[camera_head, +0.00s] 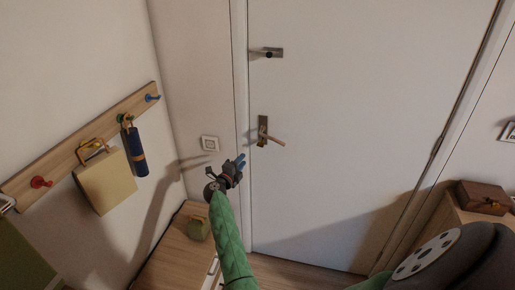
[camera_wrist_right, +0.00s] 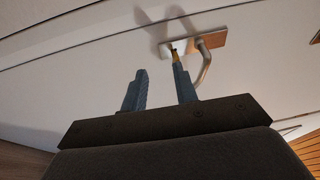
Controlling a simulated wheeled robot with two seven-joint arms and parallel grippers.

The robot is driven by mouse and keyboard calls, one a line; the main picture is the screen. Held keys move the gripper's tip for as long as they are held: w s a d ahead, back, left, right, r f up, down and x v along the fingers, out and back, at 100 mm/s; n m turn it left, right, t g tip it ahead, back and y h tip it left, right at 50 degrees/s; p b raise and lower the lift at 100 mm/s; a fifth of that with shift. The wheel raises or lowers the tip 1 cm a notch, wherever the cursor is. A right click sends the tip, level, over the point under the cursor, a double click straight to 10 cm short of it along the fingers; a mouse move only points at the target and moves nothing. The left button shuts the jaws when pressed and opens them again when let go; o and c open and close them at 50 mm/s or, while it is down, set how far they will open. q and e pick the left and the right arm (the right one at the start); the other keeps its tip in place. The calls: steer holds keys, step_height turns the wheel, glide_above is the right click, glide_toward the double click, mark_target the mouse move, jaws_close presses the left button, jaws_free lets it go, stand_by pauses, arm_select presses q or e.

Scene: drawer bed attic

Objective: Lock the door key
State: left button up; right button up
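The white door (camera_head: 350,130) is shut, or looks so, in the head view. On its left side are a handle plate (camera_head: 262,126) and a lever handle (camera_head: 276,141). My right gripper (camera_head: 238,162) is just below and left of the handle, by the door's edge. In the right wrist view the plate (camera_wrist_right: 218,38) and lever (camera_wrist_right: 206,66) lie beyond the fingers. A small golden key (camera_wrist_right: 176,56) shows at the plate, right by the tip of the right-hand finger; I cannot tell if they touch. My right gripper (camera_wrist_right: 160,70) is open, with nothing between its fingers. My left gripper is out of view.
A second plate with a dark knob (camera_head: 268,54) is higher on the door. A wooden peg rail (camera_head: 80,140) with a hanging bag (camera_head: 105,183) and blue umbrella (camera_head: 137,155) is on the left wall. A wooden cabinet (camera_head: 175,255) stands below. A brown case (camera_head: 482,197) is at right.

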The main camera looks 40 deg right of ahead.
mark_target(261, 144)
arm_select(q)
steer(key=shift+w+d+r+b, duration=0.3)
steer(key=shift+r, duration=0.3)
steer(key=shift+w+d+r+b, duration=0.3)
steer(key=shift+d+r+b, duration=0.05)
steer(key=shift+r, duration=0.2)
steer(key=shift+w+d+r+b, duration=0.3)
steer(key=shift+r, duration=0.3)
arm_select(e)
steer(key=w+d+r+m+g, duration=0.1)
steer(key=d+r+m+g, duration=0.2)
steer(key=d, duration=0.7)
steer(key=shift+w+m, duration=0.35)
steer(key=shift+m, duration=0.15)
steer(key=shift+r, duration=0.1)
jaws_close()
